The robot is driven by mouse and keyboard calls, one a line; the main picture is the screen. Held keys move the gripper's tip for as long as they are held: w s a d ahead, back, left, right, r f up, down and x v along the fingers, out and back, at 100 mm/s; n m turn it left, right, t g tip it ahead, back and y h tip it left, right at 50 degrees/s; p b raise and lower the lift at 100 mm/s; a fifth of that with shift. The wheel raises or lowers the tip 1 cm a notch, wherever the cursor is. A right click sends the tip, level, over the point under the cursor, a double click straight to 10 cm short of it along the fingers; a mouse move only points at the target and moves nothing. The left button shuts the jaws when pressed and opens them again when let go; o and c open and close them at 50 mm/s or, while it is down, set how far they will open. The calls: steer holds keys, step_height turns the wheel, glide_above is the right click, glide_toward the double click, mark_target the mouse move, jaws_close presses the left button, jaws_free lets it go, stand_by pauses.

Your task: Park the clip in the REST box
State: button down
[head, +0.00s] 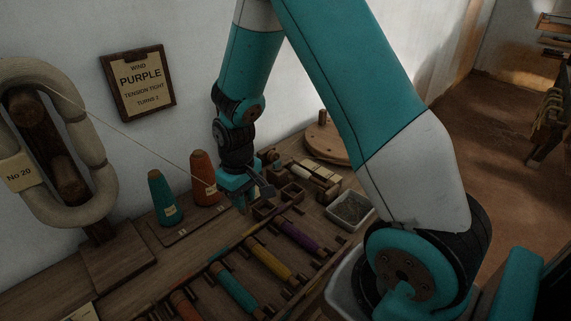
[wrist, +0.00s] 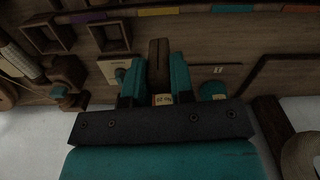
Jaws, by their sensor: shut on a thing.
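My gripper (head: 248,196) is above the bench, just right of the orange cone. In the wrist view my gripper (wrist: 158,76) has its teal fingers closed on a dark brown wooden clip (wrist: 158,56). A thin thread runs from the pale hank (head: 97,150) to my gripper. Small open wooden boxes (head: 264,211) stand below and right of the gripper; they also show at upper left in the wrist view (wrist: 91,36). I cannot read a REST label on any of them.
A teal cone (head: 162,200) and an orange cone (head: 203,175) stand left of my gripper. Teal, yellow (head: 271,262) and purple (head: 300,236) bobbins lie in a rack in front. A grey tray (head: 350,211) is to the right. A wall sign (head: 139,82) reads PURPLE.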

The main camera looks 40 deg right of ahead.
steer(key=w+d+r+n+p, duration=0.15)
steer(key=d+n, duration=0.25)
steer(key=n, duration=0.4)
steer(key=d+r+n+p, duration=0.1)
steer(key=d+n+p, duration=0.25)
steer(key=n, duration=0.45)
steer(key=shift+n, duration=0.3)
step_height(320, 180, down, 6)
steer(key=b, duration=0.6)
steer(key=shift+w, duration=0.1)
steer(key=shift+f+b, duration=0.65)
steer(key=shift+f, duration=0.75)
steer(key=c, duration=0.6)
jaws_free()
